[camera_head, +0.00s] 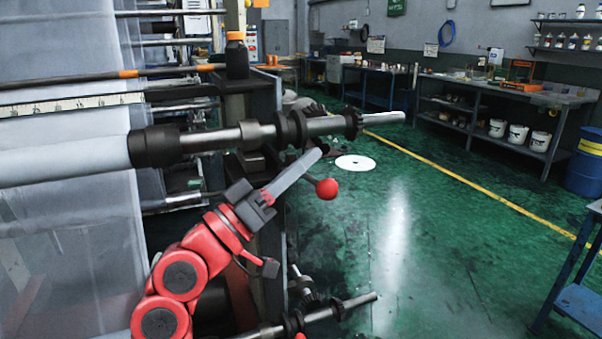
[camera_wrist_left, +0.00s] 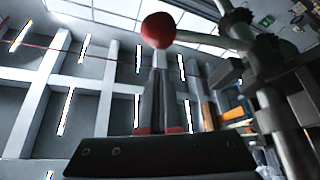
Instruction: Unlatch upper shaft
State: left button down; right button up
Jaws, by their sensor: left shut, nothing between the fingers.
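The upper shaft (camera_head: 386,118) runs level across the head view, with dark collars and a large roll at its left. Below it, a red ball knob (camera_head: 327,188) shows just right of and below my fingertips; its lever is mostly hidden. My left gripper (camera_head: 316,156) reaches up from the lower left, its fingers shut and empty just under the shaft. In the left wrist view, the red knob (camera_wrist_left: 158,30) appears just beyond the tips of the closed fingers (camera_wrist_left: 160,75). I cannot tell whether they touch. My right gripper is not in view.
A lower shaft (camera_head: 352,303) sticks out below my arm. The green floor (camera_head: 430,220) to the right is open, with a blue table (camera_head: 580,300) at the right edge.

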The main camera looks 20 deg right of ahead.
pick_arm(q)
jog(key=v, duration=1)
jog(key=shift+w+a+r, duration=0.2)
jog(key=shift+w+r, duration=0.05)
jog(key=shift+w, duration=0.1)
